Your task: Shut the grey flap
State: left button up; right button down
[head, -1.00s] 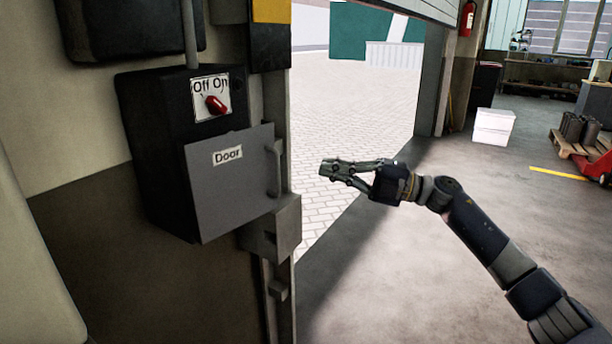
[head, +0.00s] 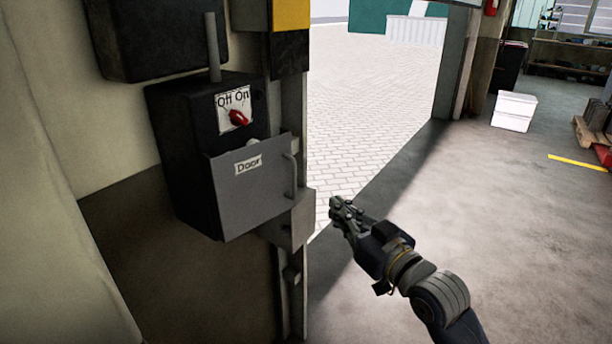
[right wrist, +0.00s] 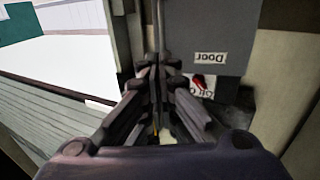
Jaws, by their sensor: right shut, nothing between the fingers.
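The grey flap (head: 254,194), labelled "Door", stands ajar on the front of a black switch box (head: 182,150) on the wall. Its handle (head: 291,175) is on its right edge. In the right wrist view the flap (right wrist: 228,28) appears upside down at the top, beyond the fingers. My right gripper (head: 340,206) is shut and empty, to the right of the flap and slightly lower, apart from it in the head view. In the right wrist view the shut fingers (right wrist: 158,75) point towards the flap's handle side. My left gripper is in neither view.
A red Off/On switch (head: 238,118) sits on the box above the flap. A grey box (head: 291,222) is fixed on the post below the handle. The doorway and floor to the right are open. White boxes (head: 514,111) stand far off.

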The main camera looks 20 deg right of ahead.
jog(key=p, duration=0.5)
send_near(289, 168)
jog(key=a+x, duration=0.1)
jog(key=x, duration=0.2)
jog(key=shift+s+d, duration=0.25)
jog(key=shift+f, duration=0.1)
jog(key=w+y+b, duration=0.1)
jog(key=w+b, duration=0.1)
jog(key=w+n+g+y+b, duration=0.1)
jog(key=w+b, duration=0.1)
jog(key=b, duration=0.1)
jog(key=shift+f, duration=0.15)
jog(key=shift+w, duration=0.45)
jog(key=shift+s+r, duration=0.1)
jog(key=shift+r, duration=0.25)
